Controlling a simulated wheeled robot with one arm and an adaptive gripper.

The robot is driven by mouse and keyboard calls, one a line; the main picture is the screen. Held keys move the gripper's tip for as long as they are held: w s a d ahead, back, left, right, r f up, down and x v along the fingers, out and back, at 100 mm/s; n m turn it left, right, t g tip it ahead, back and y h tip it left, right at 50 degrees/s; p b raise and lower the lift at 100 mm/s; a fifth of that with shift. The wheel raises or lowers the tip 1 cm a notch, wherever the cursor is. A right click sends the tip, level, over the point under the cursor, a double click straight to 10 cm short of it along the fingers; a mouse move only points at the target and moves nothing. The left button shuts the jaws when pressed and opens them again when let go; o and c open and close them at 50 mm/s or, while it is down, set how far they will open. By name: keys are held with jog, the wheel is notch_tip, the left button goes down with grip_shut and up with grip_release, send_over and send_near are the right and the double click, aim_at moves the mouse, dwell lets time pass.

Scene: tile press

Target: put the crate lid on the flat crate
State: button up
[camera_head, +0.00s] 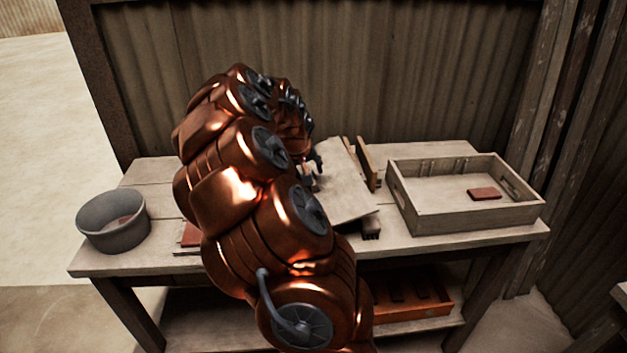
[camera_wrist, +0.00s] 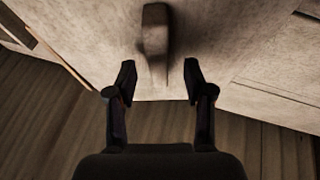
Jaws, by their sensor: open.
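The crate lid (camera_head: 346,190) is a pale flat wooden board on the middle of the table, partly hidden by my arm in the head view. In the wrist view the lid (camera_wrist: 230,45) fills the upper part, with a raised wooden handle (camera_wrist: 155,42) on it. My gripper (camera_wrist: 159,80) is open, its fingertips on either side of the handle's near end; I cannot tell if they touch it. In the head view my gripper (camera_head: 314,172) is at the lid's left side, mostly hidden. The flat crate (camera_head: 440,217) stands open-topped at the right, with a red tile (camera_head: 484,194) inside.
A grey round bowl (camera_head: 112,233) stands at the table's left end. An upright wooden piece (camera_head: 367,164) stands between lid and crate, with a dark brush-like thing (camera_head: 371,229) at the lid's front corner. A reddish piece (camera_head: 190,235) shows left of my arm. An orange tray (camera_head: 410,300) is below.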

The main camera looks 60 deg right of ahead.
jog(key=shift+x, duration=1.4)
jog(key=shift+f, duration=0.1)
grip_shut()
